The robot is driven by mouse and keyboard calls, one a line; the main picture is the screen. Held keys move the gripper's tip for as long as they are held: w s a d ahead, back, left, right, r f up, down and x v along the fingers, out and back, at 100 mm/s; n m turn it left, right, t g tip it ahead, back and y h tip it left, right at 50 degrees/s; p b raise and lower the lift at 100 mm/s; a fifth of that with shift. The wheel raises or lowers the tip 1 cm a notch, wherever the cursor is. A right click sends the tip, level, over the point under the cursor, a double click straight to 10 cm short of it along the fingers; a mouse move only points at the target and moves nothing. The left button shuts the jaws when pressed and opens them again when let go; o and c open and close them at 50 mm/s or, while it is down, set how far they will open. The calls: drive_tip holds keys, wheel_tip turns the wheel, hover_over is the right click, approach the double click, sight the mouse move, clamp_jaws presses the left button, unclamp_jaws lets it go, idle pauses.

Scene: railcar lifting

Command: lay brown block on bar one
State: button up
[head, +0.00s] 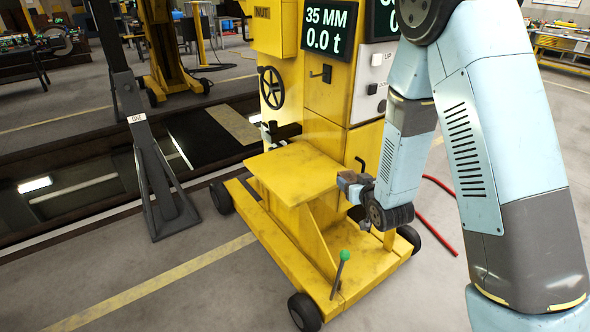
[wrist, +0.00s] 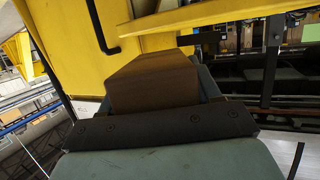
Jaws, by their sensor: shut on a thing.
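The brown block (wrist: 152,78) fills the space between my gripper's fingers in the wrist view. My gripper (head: 353,186) is shut on it, beside the right edge of the yellow machine's shelf in the head view. The block cannot be clearly made out in the head view. A dark upright bar labelled ONE (head: 146,150) stands on a splayed foot left of the yellow machine, well apart from my gripper. Its upper end runs out of the picture.
The yellow wheeled machine (head: 322,112) with a flat shelf (head: 295,172), handwheel (head: 272,88) and display reading 35 MM, 0.0 t stands between my gripper and the bar. A green-knobbed lever (head: 341,270) rises from its base. A dark pit (head: 80,165) lies behind the bar. Red hoses (head: 437,215) lie right.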

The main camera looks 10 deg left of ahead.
drive_tip(key=s+a+r+n+g+y, duration=0.3)
drive_tip(key=s+a+r+n+y, duration=0.1)
drive_tip(key=s+a+r, duration=0.6)
hover_over(299, 180)
wheel_tip(299, 180, down, 9)
drive_tip(key=shift+s+r, duration=0.1)
drive_tip(key=shift+s, duration=0.05)
drive_tip(key=shift+w+a+f, duration=0.1)
drive_tip(key=shift+w+f, duration=0.1)
drive_tip(key=shift+f, duration=1.7)
drive_tip(key=o, duration=1.1)
drive_tip(key=v, duration=1.2)
drive_tip(key=shift+w, duration=0.15)
